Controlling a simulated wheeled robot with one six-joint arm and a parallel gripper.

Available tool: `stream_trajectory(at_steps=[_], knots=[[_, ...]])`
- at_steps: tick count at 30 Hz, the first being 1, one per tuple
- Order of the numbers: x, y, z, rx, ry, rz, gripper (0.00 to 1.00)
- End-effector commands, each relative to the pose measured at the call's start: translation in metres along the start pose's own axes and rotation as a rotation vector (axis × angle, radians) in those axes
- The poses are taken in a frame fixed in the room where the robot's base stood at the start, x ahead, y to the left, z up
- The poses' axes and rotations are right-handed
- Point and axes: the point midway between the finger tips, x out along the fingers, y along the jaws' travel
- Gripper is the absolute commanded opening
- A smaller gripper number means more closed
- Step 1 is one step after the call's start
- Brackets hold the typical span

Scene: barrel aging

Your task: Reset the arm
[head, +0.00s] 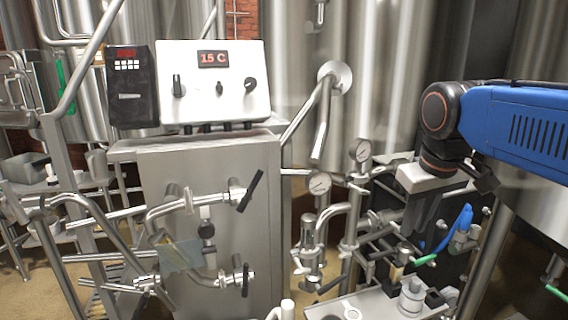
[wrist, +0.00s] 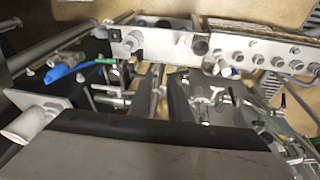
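My gripper (head: 422,218) hangs from the end of my blue and black arm at the right of the head view. Its dark fingers point down over the pipework and valves. In the wrist view the two dark fingers of my gripper (wrist: 158,90) stand apart, with pipework showing between them and nothing held. The fingers look clear of the pipes, but the exact gap to the fittings below cannot be told.
A steel cabinet (head: 222,215) carries a white control box (head: 212,95) reading 15 C and a black keypad unit (head: 129,88). Pressure gauges (head: 319,184) and valve pipes crowd the middle. A blue-handled valve (head: 463,222) is close right of my gripper. Large steel tanks (head: 375,60) stand behind.

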Motion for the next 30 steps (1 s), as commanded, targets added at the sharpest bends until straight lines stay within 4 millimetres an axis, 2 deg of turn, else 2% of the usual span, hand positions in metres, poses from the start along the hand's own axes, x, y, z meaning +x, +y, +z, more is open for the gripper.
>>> stream_trajectory(at_steps=[1,9,15,20,30], knots=[[0.010,-0.001,0.019,0.021,0.012,-0.001,0.17],[0.072,-0.013,0.108,0.145,0.081,-0.015,0.17],[0.109,-0.022,0.152,0.212,0.118,-0.021,0.17],[0.122,-0.025,0.166,0.234,0.129,-0.023,0.17],[0.123,-0.025,0.167,0.236,0.130,-0.023,0.17]])
